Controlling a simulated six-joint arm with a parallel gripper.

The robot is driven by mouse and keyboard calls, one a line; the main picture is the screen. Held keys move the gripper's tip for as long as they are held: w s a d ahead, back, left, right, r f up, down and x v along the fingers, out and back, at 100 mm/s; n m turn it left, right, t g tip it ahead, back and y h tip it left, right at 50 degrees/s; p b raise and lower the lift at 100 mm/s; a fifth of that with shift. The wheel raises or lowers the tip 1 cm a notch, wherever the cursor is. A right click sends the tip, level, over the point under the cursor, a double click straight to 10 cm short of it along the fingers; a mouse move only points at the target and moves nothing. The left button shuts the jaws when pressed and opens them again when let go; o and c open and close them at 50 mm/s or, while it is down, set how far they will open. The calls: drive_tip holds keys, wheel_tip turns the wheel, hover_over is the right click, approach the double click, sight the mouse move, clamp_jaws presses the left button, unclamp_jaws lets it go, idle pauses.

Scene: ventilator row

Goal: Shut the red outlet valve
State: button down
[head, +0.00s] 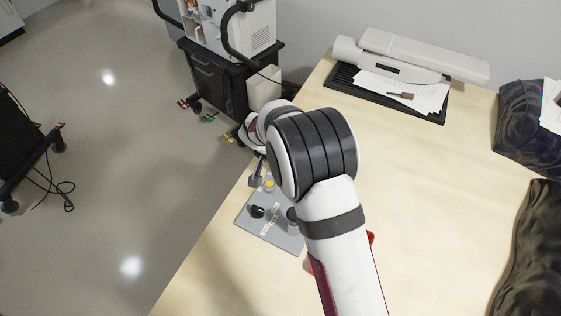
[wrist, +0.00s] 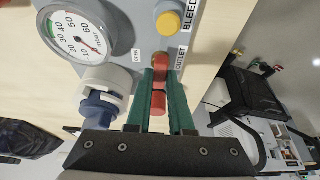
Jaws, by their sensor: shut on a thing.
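The red outlet valve (wrist: 158,103) shows in the wrist view as a short red lever on the grey panel, beside a label reading OUTLET (wrist: 180,58). My gripper (wrist: 164,74) has its two green fingers on either side of the red lever and is shut on it. The lever runs lengthwise between the fingers, and its pivot is partly hidden by them. A small OPEN label (wrist: 136,55) is on the panel to the left of the lever. In the head view the grey panel (head: 246,222) lies on the table, and my arm hides the valve.
A pressure gauge (wrist: 80,36) and a white-and-blue fitting (wrist: 103,97) are close left of my fingers. A yellow button (wrist: 169,22) is above, by the BLEED label. A black tray (head: 430,116) with papers is at the back; the table's middle right is clear.

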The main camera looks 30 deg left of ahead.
drive_tip(key=shift+s, duration=0.1)
drive_tip(key=c, duration=0.8)
unclamp_jaws()
drive_tip(key=v, duration=1.5)
drive_tip(key=shift+r, duration=0.4)
drive_tip(key=s+d+r+m+g, duration=0.2)
drive_tip(key=s+d, duration=0.3)
drive_tip(key=d, duration=0.8)
drive_tip(key=s+d+r+m+g, duration=0.25)
drive_tip(key=s+d, duration=0.25)
drive_tip(key=d, duration=0.7)
drive_tip(key=s+d+f+y, duration=0.1)
drive_tip(key=s+d+y, duration=0.1)
drive_tip(key=s, duration=0.9)
drive_tip(key=shift+s+d+f, duration=0.15)
drive_tip(key=shift+d, duration=0.65)
